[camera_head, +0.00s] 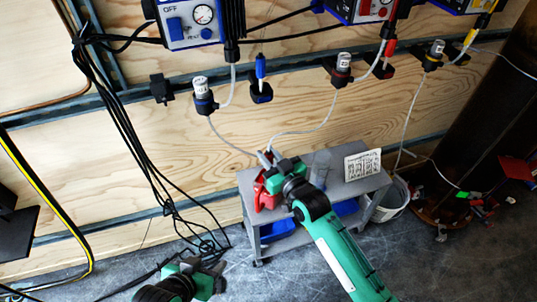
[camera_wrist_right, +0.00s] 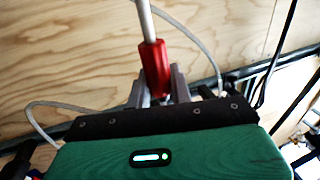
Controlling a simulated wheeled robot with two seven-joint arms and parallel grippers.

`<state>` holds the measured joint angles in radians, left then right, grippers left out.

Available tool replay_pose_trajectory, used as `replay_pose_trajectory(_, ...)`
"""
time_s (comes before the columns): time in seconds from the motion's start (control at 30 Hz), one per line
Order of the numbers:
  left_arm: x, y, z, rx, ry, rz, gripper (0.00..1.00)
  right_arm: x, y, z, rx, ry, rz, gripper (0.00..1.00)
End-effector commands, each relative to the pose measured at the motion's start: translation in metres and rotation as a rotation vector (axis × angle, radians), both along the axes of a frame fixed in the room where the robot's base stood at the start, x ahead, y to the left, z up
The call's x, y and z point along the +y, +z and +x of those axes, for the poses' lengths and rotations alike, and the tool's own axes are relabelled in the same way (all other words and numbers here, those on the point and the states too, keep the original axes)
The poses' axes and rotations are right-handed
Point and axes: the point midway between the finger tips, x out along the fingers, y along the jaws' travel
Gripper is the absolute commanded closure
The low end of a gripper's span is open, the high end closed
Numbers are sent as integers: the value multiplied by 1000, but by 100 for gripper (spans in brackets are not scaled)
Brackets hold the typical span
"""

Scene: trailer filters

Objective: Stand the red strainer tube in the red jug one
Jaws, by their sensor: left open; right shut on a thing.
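In the right wrist view, the red strainer tube (camera_wrist_right: 155,66) has a red sleeve, with a pale shaft running up out of the picture. Its red part is between the fingers of my right gripper (camera_wrist_right: 159,84), which is shut on it. In the head view my right gripper (camera_head: 267,160) is over the left part of the grey cart, close to a red jug (camera_head: 265,194). The gripper partly hides the jug, and I cannot tell whether the tube touches it. My left gripper (camera_head: 190,271) is open and low at the bottom of the head view, apart from the cart.
The grey cart (camera_head: 345,190) also carries a clear container (camera_head: 320,167) and a white printed card (camera_head: 362,165). Blue bins (camera_head: 275,231) sit on its lower shelf. A white bucket (camera_head: 391,203) stands right of it. Black cables (camera_head: 135,138) hang at left; thin hoses loop from the wall.

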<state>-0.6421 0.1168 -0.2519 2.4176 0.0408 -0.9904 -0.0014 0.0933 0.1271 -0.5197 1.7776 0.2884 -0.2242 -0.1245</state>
Motion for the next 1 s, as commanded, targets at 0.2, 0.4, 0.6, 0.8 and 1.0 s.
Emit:
replay_pose_trajectory(0.2, 0, 0, 0, 0, 0, 0, 49, 0, 0, 0, -1, 0, 1, 53)
replay_pose_trajectory(0.4, 0, 0, 0, 0, 0, 0, 49, 0, -1, 0, 1, 0, -1, 53)
replay_pose_trajectory(0.6, -4, 1, 2, -24, -4, -13, 49, 0, -1, 0, 0, 0, 0, 53)
replay_pose_trajectory(0.8, -13, 9, 6, -79, -11, -42, 49, -7, -1, -10, 3, -1, -2, 53)
replay_pose_trajectory(1.0, 0, 10, 0, -2, 1, 0, 49, -32, -1, -49, 2, 0, -2, 53)
